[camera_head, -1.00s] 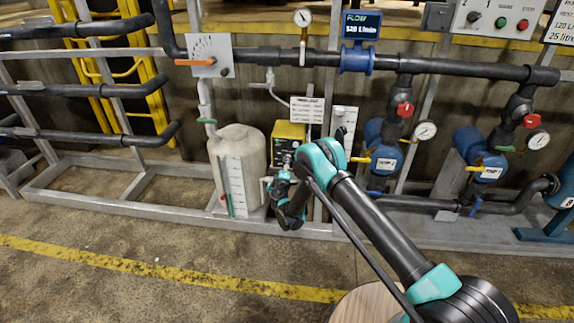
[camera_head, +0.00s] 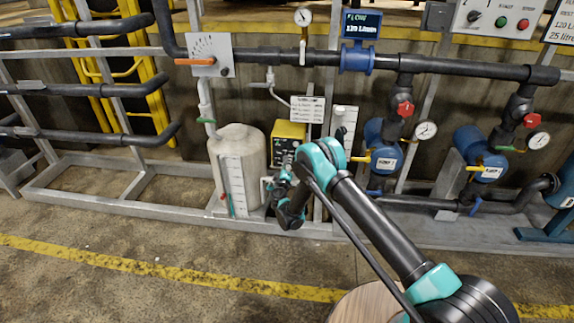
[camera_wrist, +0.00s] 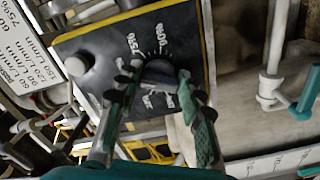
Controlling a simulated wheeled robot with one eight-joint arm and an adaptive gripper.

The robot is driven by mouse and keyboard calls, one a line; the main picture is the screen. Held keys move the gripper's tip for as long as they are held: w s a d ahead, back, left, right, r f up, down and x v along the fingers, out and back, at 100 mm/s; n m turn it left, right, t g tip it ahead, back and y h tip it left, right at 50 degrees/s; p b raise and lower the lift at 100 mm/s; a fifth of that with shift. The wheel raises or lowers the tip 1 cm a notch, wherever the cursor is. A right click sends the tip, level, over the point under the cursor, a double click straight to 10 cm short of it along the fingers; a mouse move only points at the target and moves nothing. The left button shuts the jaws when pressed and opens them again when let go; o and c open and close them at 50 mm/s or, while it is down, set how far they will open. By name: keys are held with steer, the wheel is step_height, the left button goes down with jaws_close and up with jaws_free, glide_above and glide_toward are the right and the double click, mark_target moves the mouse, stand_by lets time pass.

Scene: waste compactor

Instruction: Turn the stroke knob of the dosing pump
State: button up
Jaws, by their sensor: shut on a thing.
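The dosing pump is a yellow box (camera_head: 289,132) with a dark front, beside the white tank in the head view. In the wrist view its black panel (camera_wrist: 92,48) looks tilted, with a yellow edge and white scale marks. The dark round stroke knob (camera_wrist: 158,72) sits among these marks. My gripper (camera_wrist: 161,78) is shut on the knob, one finger on each side. The fingers cover part of the knob and scale, so I cannot read its setting. In the head view my gripper (camera_head: 281,184) is in front of the pump, partly hidden by my arm.
The white tank (camera_head: 238,165) stands left of the pump. A sign (camera_head: 307,110) and pipes are above it. Blue pumps with red valve knobs (camera_head: 405,108) stand to the right. The floor in front of the grey frame (camera_head: 130,208) is clear.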

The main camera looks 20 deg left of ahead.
steer(key=o, duration=1.2)
steer(key=shift+c, duration=0.2)
steer(key=v, duration=0.7)
steer(key=shift+s, duration=0.25)
steer(key=shift+d, duration=0.1)
